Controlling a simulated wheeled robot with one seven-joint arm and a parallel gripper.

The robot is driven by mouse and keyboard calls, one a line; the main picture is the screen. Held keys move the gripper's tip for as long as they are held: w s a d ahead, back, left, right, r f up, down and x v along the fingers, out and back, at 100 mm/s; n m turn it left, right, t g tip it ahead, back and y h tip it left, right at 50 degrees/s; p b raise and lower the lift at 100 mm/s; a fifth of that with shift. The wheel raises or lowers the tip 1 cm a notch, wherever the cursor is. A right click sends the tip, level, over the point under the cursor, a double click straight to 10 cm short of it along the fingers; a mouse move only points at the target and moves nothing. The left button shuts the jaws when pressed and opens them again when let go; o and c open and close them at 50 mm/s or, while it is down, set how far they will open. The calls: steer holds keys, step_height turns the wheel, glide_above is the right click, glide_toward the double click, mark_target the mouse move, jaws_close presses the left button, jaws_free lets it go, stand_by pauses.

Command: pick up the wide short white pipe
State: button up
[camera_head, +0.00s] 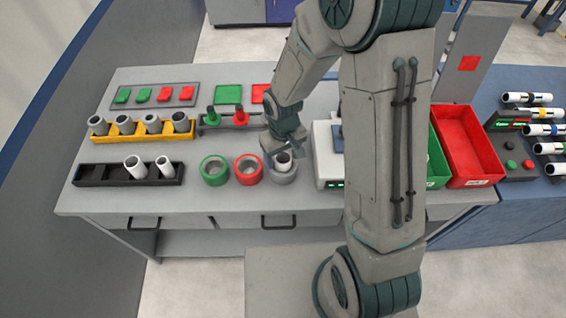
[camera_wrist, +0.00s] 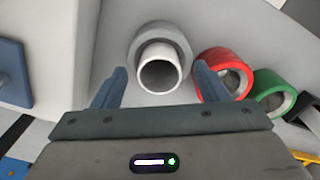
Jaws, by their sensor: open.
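A wide short white pipe (camera_head: 283,161) stands upright inside a grey ring holder on the table. In the wrist view the white pipe (camera_wrist: 160,74) shows its open end toward the camera, with the grey ring (camera_wrist: 143,38) around it. My gripper (camera_head: 286,150) is just above the pipe. In the wrist view my gripper (camera_wrist: 158,85) is open, one finger on each side of the pipe, with gaps visible between fingers and pipe. The head view does not show the fingers clearly.
A red ring (camera_head: 248,169) and a green ring (camera_head: 214,170) stand beside the grey one. A black rack (camera_head: 100,175) holds two white pipes, and a yellow rack (camera_head: 124,136) holds grey pipes. A white device (camera_head: 325,155) stands close on the right, before a red bin (camera_head: 467,145).

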steer(key=shift+f, duration=0.85)
steer(key=c, duration=1.1)
steer(key=shift+r, duration=0.15)
steer(key=shift+r+p, duration=0.6)
step_height(320, 180, up, 3)
steer(key=shift+r+p, duration=0.15)
steer(key=shift+p, duration=1)
steer(key=s+d+r+b, duration=0.1)
steer(key=s+d+r, duration=0.1)
steer(key=s, duration=0.1)
steer(key=s+d+r+b, duration=0.1)
steer(key=s+d+r, duration=0.1)
steer(key=d, duration=0.1)
steer(key=s+d+r+b, duration=0.1)
steer(key=s+d+r, duration=0.1)
steer(key=s, duration=0.1)
steer(key=shift+s+d+b, duration=0.2)
steer(key=shift+s+b, duration=0.1)
steer(key=shift+s, duration=0.05)
